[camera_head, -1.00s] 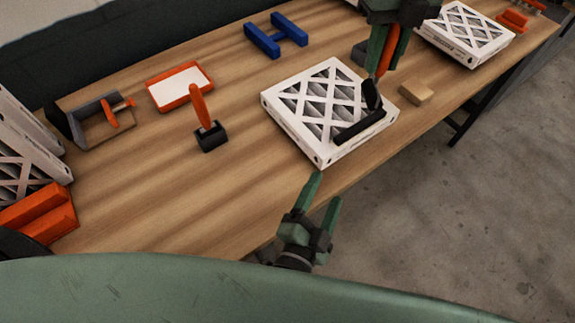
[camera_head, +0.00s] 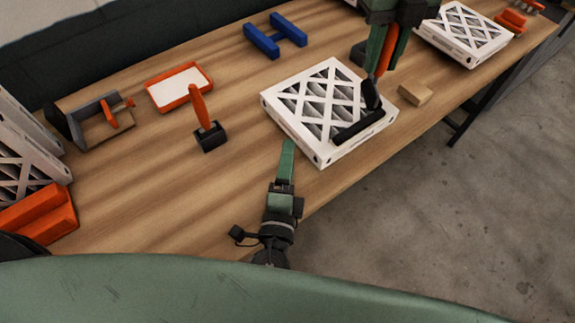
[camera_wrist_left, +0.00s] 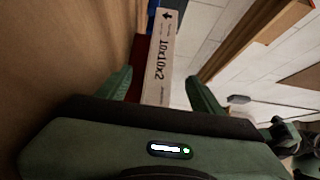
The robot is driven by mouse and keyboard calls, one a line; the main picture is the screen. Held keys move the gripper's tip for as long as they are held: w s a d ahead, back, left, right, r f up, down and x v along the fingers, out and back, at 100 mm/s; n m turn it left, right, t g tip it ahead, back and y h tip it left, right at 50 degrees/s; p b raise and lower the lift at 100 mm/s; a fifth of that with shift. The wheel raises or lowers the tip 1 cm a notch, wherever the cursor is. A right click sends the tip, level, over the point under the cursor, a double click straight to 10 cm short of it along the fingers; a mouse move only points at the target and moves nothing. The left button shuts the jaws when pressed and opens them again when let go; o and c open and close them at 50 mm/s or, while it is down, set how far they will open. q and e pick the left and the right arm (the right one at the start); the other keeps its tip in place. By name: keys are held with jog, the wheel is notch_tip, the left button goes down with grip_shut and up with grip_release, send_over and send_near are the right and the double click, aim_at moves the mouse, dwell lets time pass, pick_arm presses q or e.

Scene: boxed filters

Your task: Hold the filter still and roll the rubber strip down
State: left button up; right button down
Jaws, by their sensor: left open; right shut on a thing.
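The white filter (camera_head: 292,96) with a lattice face lies flat on the wooden table. A black bar (camera_head: 358,128) lies along its right-hand edge; I cannot tell whether this is the rubber strip or part of the tool. My right gripper (camera_head: 387,62) is shut on an orange-handled roller (camera_head: 388,52), whose black frame reaches down to the filter's right side. My left gripper (camera_head: 287,148) is open beside the filter's near left side. In the left wrist view the filter's printed side (camera_wrist_left: 160,68) shows between my open fingers; contact is unclear.
A wooden block (camera_head: 415,93) sits right of the filter. Another filter (camera_head: 465,33) lies at the far right.

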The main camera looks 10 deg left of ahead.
aim_at(292, 135)
pick_arm(q)
jog(key=w, duration=1)
jog(key=shift+w+a, duration=0.25)
jog(key=shift+w, duration=0.1)
grip_shut()
